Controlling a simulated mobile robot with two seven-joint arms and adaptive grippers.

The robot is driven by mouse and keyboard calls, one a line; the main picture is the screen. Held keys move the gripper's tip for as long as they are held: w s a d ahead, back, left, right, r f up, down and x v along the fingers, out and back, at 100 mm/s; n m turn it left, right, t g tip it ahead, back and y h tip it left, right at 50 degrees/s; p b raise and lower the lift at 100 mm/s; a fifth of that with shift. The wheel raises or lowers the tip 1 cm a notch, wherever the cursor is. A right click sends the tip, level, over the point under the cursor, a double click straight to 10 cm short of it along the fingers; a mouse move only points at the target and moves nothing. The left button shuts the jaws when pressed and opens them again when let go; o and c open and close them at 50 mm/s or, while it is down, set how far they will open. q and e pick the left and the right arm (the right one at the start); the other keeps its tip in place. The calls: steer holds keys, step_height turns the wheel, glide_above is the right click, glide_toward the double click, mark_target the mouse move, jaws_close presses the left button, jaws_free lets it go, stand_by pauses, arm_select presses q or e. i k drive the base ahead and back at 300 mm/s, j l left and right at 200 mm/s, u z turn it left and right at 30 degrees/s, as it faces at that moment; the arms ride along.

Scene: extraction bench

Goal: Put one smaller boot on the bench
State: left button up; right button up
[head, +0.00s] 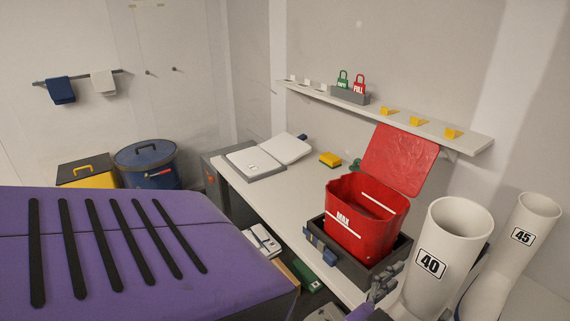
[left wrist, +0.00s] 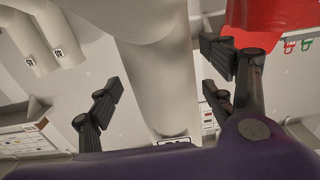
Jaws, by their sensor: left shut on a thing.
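A white boot marked 40 (head: 432,240) stands upright at the right front of the head view, beside the red bin; its foot is cut off by the frame edge. My left gripper (head: 385,282) is at the left of its shaft. The bench (head: 285,208) runs along the wall. My right gripper is not in view.
An open red bin (head: 345,218) marked MAX sits in a dark tray (head: 378,275) on the bench. A yellow sponge (head: 330,159) and an open white binder (head: 255,163) lie farther back. The bench top between them is clear. A shelf (head: 400,118) with hooks and padlocks runs above.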

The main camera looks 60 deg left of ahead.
mark_target(316, 204)
steer(key=j+u, duration=0.2)
steer(key=u, duration=0.25)
steer(key=j+u, duration=0.25)
steer(key=u, duration=0.2)
steer(key=j+u, duration=0.25)
steer(key=u, duration=0.2)
steer(key=i+j+u, duration=0.1)
steer(key=u, duration=0.35)
steer(key=i+j, duration=0.35)
steer(key=i+j+z, duration=0.1)
steer(key=z, duration=0.25)
steer(key=i+j+z, duration=0.1)
steer(key=z, duration=0.25)
steer(key=i+j+z, duration=0.1)
steer(key=z, duration=0.25)
steer(key=i+j+z, duration=0.2)
steer(key=z, duration=0.15)
steer(key=i+j+z, duration=0.15)
steer(key=z, duration=0.15)
steer(key=j, duration=0.1)
